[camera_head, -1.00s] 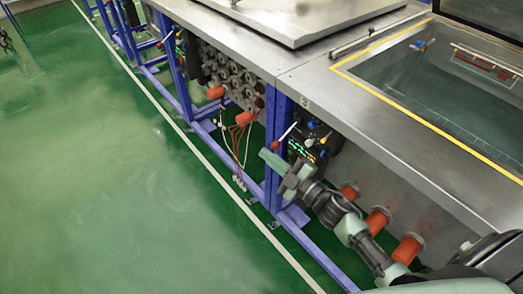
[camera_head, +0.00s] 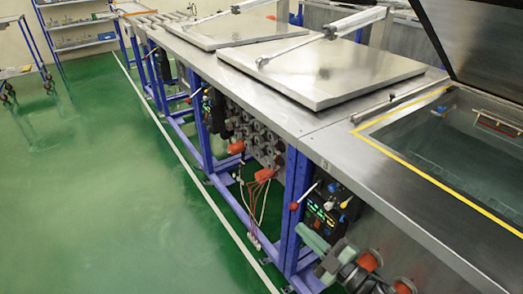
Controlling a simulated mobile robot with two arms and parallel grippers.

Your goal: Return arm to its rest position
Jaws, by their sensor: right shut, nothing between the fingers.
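My right gripper (camera_head: 308,234) shows at the bottom of the head view, coming in from the lower right. It is shut and empty. It hangs in front of the bench's side, just below the control panel (camera_head: 322,212) with its small lit green display. A lever with a red knob (camera_head: 294,206) sticks out to the left of that panel, above the gripper and seemingly apart from it. A yellow-tipped lever (camera_head: 346,201) is on the panel's right. The lower part of my right arm is cut off by the frame edge. My left gripper is not in view.
A steel bench top (camera_head: 300,122) carries closed flat lids, the nearer one (camera_head: 325,72) with a piston. An open tank (camera_head: 470,150) with a yellow border and raised dark lid is on the right. Red caps (camera_head: 368,261) protrude below.

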